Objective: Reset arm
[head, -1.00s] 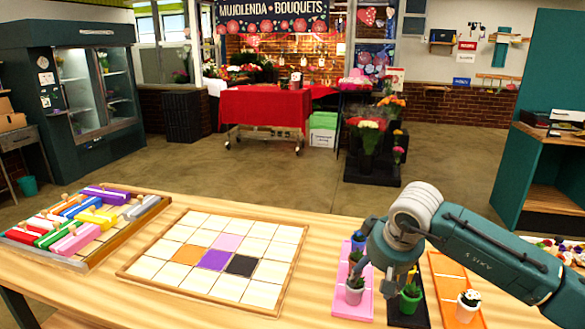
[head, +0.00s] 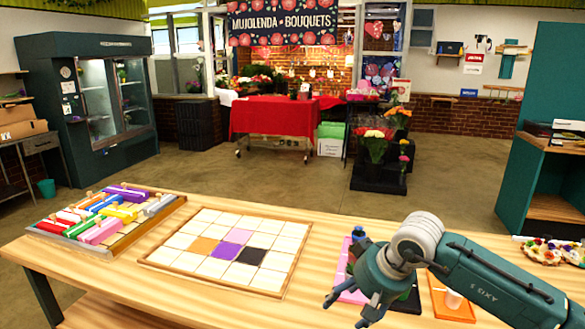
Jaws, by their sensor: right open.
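My right arm comes in from the right, and its teal-grey right gripper (head: 350,308) is open, with nothing seen between its fingers. It hangs over the front right of the wooden table. It partly covers a pink mat (head: 343,268) and a black mat (head: 409,301). Other pots are hidden by the arm. My left gripper is not in view.
A framed grid board (head: 284,277) with orange, pink, purple and black squares lies mid-table. A tray (head: 60,240) of coloured handled blocks is at the left. The table's front left is bare. A red-covered cart (head: 275,118) stands beyond open floor.

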